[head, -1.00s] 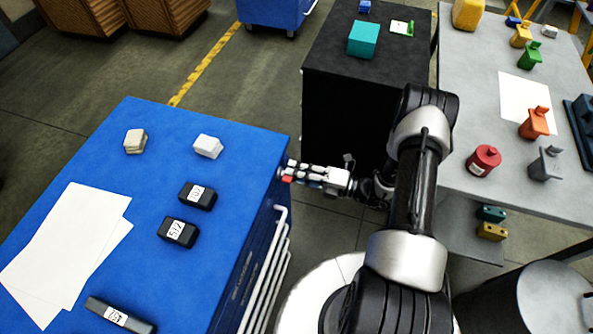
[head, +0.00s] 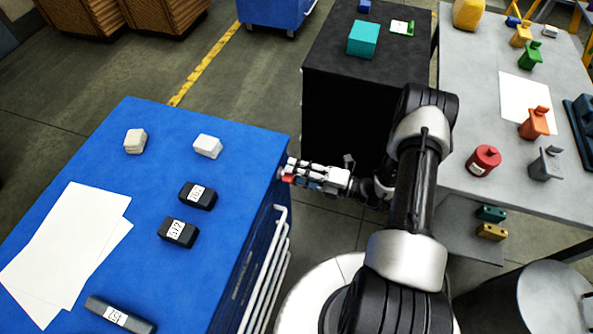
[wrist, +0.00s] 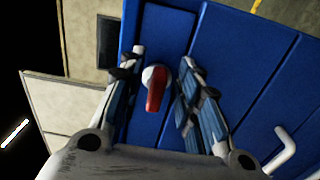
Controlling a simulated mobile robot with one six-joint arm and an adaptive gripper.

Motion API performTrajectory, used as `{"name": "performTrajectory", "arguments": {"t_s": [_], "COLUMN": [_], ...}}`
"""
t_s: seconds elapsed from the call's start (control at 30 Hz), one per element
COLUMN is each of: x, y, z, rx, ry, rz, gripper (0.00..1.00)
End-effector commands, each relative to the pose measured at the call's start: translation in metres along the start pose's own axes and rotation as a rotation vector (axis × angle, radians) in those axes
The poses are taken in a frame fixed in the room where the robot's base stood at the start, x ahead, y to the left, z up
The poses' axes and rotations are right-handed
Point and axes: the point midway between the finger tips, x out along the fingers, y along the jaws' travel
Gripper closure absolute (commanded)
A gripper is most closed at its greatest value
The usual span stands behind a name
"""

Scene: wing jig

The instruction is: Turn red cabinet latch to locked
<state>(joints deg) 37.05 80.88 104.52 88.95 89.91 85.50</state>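The red latch handle (wrist: 155,92) sits on a pale round base on the blue cabinet's front face (wrist: 215,70). In the wrist view it points down the picture, leaning slightly left. My gripper (wrist: 162,60) is open, with one finger on each side of the latch and a visible gap on both sides. In the head view my gripper (head: 291,171) is at the cabinet's right side near the top edge, and a small bit of red (head: 287,178) shows at its fingertips. The rest of the latch is hidden there.
The blue cabinet top (head: 235,260) holds dark labelled blocks (head: 198,195), pale blocks (head: 208,146) and paper sheets (head: 65,245). White bar handles (head: 268,265) stick out below my gripper. A black cabinet (head: 345,130) stands behind, and a grey table (head: 465,110) is to the right.

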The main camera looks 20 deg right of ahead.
Motion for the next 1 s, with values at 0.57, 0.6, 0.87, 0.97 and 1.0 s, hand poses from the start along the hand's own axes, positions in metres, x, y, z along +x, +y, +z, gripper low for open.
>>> {"name": "performTrajectory", "arguments": {"t_s": [0.57, 0.6, 0.87, 0.97, 1.0], "x": [-0.039, -0.048, -0.099, -0.111, -0.115], "y": [0.000, 0.000, 0.000, 0.000, 0.000], "z": [0.002, 0.002, 0.001, 0.001, 0.001], "rx": [-0.001, -0.001, -0.001, -0.001, -0.001], "ry": [-0.007, -0.007, -0.005, -0.003, -0.002], "rz": [0.000, 0.000, 0.000, 0.000, 0.000], "gripper": [0.67, 0.67, 0.67, 0.67, 0.67]}}
